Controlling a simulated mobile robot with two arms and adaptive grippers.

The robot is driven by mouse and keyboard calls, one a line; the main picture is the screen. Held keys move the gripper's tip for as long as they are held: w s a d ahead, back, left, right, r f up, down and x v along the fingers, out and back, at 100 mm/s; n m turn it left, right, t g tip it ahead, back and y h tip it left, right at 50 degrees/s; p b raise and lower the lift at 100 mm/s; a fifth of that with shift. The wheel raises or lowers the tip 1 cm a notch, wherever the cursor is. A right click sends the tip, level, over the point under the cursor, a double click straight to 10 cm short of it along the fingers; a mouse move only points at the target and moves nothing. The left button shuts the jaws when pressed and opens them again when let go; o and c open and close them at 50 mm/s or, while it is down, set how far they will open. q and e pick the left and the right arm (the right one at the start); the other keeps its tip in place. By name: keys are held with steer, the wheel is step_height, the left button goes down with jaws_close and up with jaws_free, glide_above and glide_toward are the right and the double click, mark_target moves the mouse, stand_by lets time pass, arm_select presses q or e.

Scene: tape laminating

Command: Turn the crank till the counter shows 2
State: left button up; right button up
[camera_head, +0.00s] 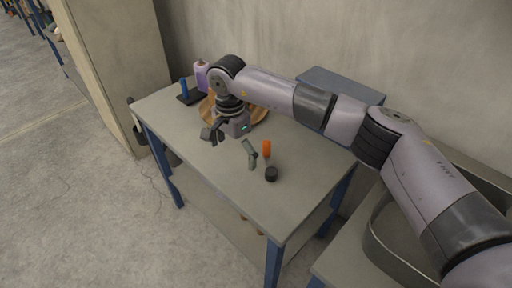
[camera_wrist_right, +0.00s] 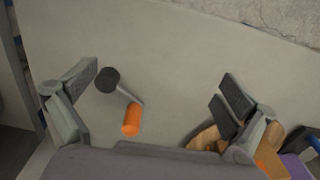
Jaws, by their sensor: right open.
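The crank shows on the table in the head view, with a black round hub (camera_head: 271,174) and an upright orange handle (camera_head: 266,148). In the right wrist view the hub (camera_wrist_right: 107,80), a thin grey arm and the orange handle (camera_wrist_right: 132,119) lie between my spread fingers, nearer the left one. My right gripper (camera_head: 231,146) is open and empty, above the table and just left of the crank in the head view; it also shows in the wrist view (camera_wrist_right: 158,92). I cannot make out a counter or its number. My left gripper is not in view.
The grey table (camera_head: 205,165) has a round wooden item (camera_head: 257,113) behind my gripper, partly hidden. A purple bottle (camera_head: 201,76) and a blue item on a black base (camera_head: 184,88) stand at the far left corner. The table's front left is clear.

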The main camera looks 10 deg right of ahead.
step_height(320, 180, up, 6)
steer(key=shift+f+p, duration=0.2)
steer(key=shift+p, duration=0.9)
